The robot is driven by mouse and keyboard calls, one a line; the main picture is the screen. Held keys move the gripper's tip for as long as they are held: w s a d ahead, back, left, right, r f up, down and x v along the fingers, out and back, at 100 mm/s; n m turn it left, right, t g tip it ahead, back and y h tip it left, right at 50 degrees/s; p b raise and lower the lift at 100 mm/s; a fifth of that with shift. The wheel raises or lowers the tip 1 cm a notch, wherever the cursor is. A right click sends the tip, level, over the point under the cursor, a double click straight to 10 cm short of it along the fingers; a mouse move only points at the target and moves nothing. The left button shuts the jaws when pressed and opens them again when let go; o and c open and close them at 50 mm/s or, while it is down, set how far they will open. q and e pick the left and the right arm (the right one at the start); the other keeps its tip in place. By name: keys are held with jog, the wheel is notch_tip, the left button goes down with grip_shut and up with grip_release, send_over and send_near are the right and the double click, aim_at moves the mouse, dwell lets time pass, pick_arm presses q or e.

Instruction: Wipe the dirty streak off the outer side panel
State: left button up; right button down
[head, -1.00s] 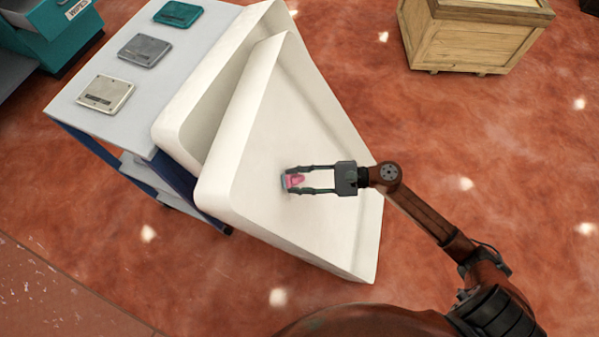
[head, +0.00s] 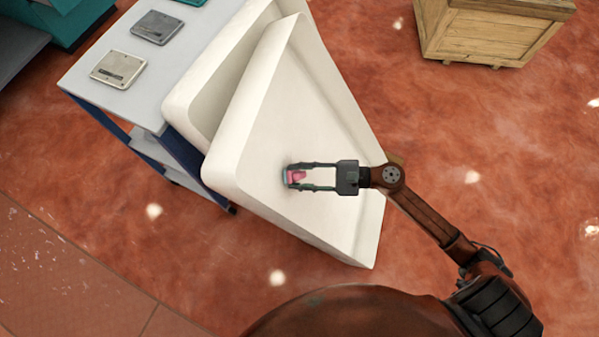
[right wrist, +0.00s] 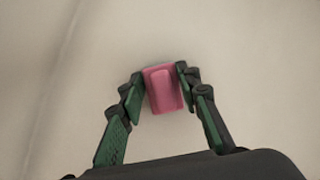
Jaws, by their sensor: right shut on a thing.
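The white side panel (head: 330,205) leans with its broad face turned up toward me. My right gripper (head: 296,178) is over the panel's middle-left part, shut on a small pink block-like wiper (head: 298,176) with a greyish edge. In the right wrist view the pink wiper (right wrist: 163,89) sits between the fingertips, against or very near the pale panel surface (right wrist: 240,60); I cannot tell if it touches. No dirty streak shows clearly on the visible panel; the part under the wiper is hidden. My left gripper is out of view.
A second white panel (head: 205,85) stands behind the first, beside a grey-topped cart (head: 95,75) with flat plates on it. A wooden crate (head: 490,35) stands at the upper right. The reddish floor (head: 480,130) around is open.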

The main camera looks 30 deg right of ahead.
jog(key=shift+s, duration=0.15)
jog(key=shift+s+d+r+p, duration=0.3)
jog(key=shift+s+d+r, duration=0.5)
jog(key=shift+d, duration=0.15)
jog(key=shift+s+d+r+p, duration=0.25)
jog(key=shift+s+d+r, duration=0.5)
jog(key=shift+d, duration=0.15)
jog(key=shift+d, duration=0.1)
jog(key=shift+s+d+r, duration=0.7)
jog(key=shift+s+d, duration=0.15)
